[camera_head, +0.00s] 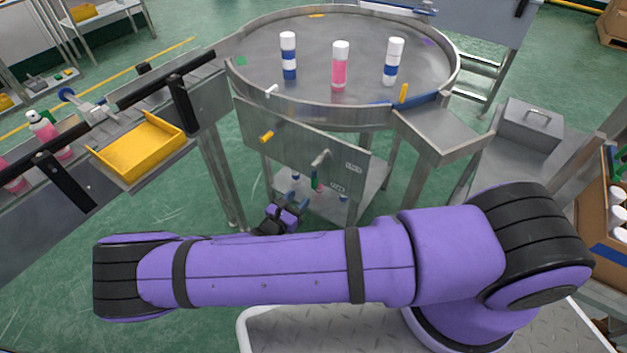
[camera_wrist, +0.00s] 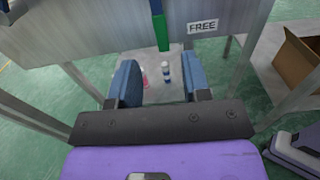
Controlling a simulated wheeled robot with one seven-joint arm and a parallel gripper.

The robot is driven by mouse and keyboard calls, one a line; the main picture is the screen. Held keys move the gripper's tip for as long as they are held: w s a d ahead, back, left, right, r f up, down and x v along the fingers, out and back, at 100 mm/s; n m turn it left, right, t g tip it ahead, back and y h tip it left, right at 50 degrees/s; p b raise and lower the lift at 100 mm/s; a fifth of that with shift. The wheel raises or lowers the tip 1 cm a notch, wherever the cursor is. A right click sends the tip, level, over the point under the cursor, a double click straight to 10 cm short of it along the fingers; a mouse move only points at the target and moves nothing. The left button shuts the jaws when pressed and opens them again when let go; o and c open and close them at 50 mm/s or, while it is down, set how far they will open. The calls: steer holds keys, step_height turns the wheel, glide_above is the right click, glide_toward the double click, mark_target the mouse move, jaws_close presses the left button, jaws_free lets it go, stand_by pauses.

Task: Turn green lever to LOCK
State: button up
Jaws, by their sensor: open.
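The green lever (camera_head: 314,180) hangs down at the front panel (camera_head: 300,138) under the round table. In the wrist view the green lever (camera_wrist: 162,35) points down, with a blue part above it. A label reading FREE (camera_wrist: 203,26) is to its right; I cannot read a LOCK label in either view. My gripper (camera_head: 290,207) is low in front of the panel, partly hidden by my arm. In the wrist view my gripper (camera_wrist: 161,75) is open, with two blue fingers apart. The lever's lower end shows just beyond and between the fingertips, not gripped.
The round metal table (camera_head: 258,62) holds a pink bottle (camera_head: 340,68) and two white-and-blue ones. Bottles also stand on the shelf below. A yellow tray (camera_head: 140,150) is at left. A cardboard box (camera_wrist: 296,60) is at right in the wrist view. Table legs flank the gripper.

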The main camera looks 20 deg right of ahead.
mark_target(313, 182)
steer(key=x, duration=0.9)
steer(key=shift+w+d, duration=0.1)
steer(key=shift+d, duration=0.1)
steer(key=shift+c, duration=0.4)
jaws_close()
